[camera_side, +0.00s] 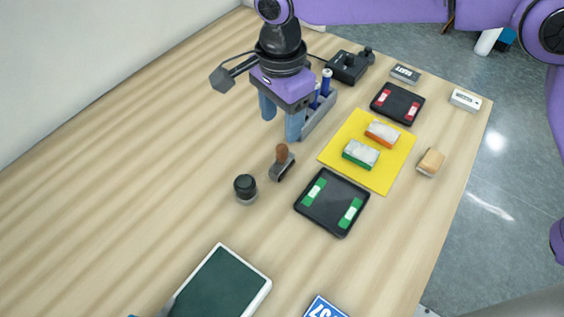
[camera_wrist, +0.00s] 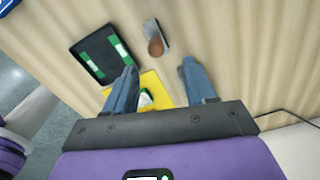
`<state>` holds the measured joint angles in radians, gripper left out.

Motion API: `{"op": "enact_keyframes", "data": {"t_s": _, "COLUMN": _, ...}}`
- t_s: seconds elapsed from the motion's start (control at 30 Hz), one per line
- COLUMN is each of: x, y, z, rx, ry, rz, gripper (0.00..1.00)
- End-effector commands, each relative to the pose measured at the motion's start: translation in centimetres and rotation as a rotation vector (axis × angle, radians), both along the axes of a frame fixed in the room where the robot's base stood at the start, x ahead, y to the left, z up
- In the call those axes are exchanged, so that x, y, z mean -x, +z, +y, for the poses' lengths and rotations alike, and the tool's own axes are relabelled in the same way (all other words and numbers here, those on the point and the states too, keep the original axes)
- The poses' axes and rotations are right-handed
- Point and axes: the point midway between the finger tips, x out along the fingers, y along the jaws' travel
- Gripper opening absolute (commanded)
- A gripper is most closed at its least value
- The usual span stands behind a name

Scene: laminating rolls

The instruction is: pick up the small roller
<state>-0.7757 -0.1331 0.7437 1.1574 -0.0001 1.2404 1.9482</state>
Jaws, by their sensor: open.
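A brown rounded handle on a flat grey-black base (camera_side: 282,164) stands on the table near the middle of the side view; it is the piece most like a small roller, but I cannot make out a roll on it. It also shows at the top of the wrist view (camera_wrist: 156,42), ahead of and between the fingertips. My gripper (camera_side: 281,118) is above the table, behind this piece and apart from it. Its two blue fingers are spread with nothing between them, as the wrist view (camera_wrist: 160,68) also shows.
A black-topped round piece (camera_side: 245,188) stands left of the handle. A black tray with green-marked pieces (camera_side: 333,222) lies to its right. A yellow mat (camera_side: 338,153) carries two blocks. A grey rack (camera_side: 318,117) stands close beside my gripper. The table's left side is clear.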

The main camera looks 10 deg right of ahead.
Motion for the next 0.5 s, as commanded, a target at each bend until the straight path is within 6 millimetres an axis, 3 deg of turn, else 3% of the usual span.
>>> {"op": "enact_keyframes", "data": {"t_s": 0.1, "x": 0.1, "y": -1.9, "z": 0.0, "rx": 0.002, "ry": 0.001, "rz": 0.002, "gripper": 0.56}}
{"op": "enact_keyframes", "data": {"t_s": 0.37, "x": 0.1, "y": -3.6, "z": 0.0, "rx": 0.002, "ry": 0.001, "rz": 0.001, "gripper": 0.56}}
{"op": "enact_keyframes", "data": {"t_s": 0.5, "x": 0.5, "y": -5.3, "z": -0.1, "rx": 0.002, "ry": 0.001, "rz": 0.002, "gripper": 0.56}}
